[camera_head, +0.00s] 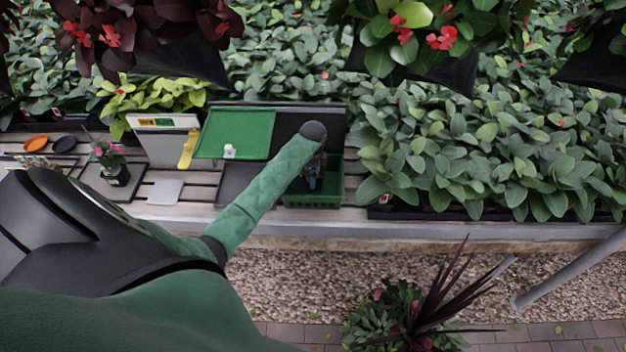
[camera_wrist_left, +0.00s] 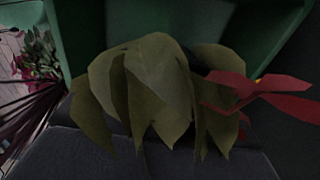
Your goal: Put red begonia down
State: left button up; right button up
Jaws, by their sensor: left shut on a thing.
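The red begonia (camera_wrist_left: 150,85) fills the middle of the left wrist view, with drooping olive-green leaves and red petals at the right. My left gripper (camera_head: 315,182) is shut on it, at the end of my green-sleeved arm. In the head view the gripper is over or inside the small green crate (camera_head: 312,200) near the bench's front edge, and my arm hides most of the plant. Green crate walls show behind the leaves in the wrist view. I cannot tell whether the pot touches the crate's bottom. My right gripper is not in view.
A green tray (camera_head: 235,133) with a small white item stands left of the crate. A pink-flowered potted plant (camera_head: 112,160) is on a dark tray further left. Dense leafy plants (camera_head: 470,140) fill the bench to the right. Hanging baskets (camera_head: 425,45) are overhead.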

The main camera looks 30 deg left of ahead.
pick_arm(q)
notch_tip(320, 180, down, 4)
jog(key=shift+r, duration=0.25)
jog(key=shift+f, duration=0.1)
jog(key=o, duration=1.1)
jog(key=shift+r, duration=0.6)
notch_tip(320, 180, up, 11)
jog(key=shift+r, duration=0.1)
